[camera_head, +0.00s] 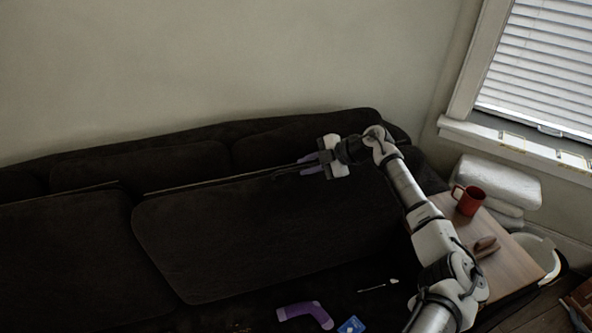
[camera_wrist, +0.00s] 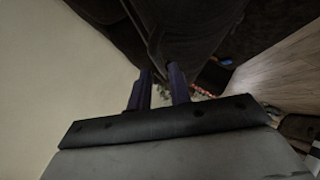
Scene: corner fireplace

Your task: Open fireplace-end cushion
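A dark brown sofa cushion (camera_head: 265,235) stands tilted up at the middle right of the sofa in the head view, its top edge running just below my gripper (camera_head: 308,163). My gripper is at the right part of that edge, fingers pointing left. In the wrist view my gripper's two dark purplish fingers (camera_wrist: 160,85) stand apart with a visible gap. Dark upholstery (camera_wrist: 190,30) lies just beyond the fingertips. I cannot tell whether they touch it. A second dark cushion (camera_head: 65,260) is at the left.
Below the cushion lie a purple curved object (camera_head: 305,312), a blue card (camera_head: 351,325) and a small white-tipped stick (camera_head: 378,286). At the right a wooden side table (camera_head: 505,262) holds a red mug (camera_head: 468,199) and a brown object (camera_head: 485,247). A wall (camera_head: 200,70) stands behind.

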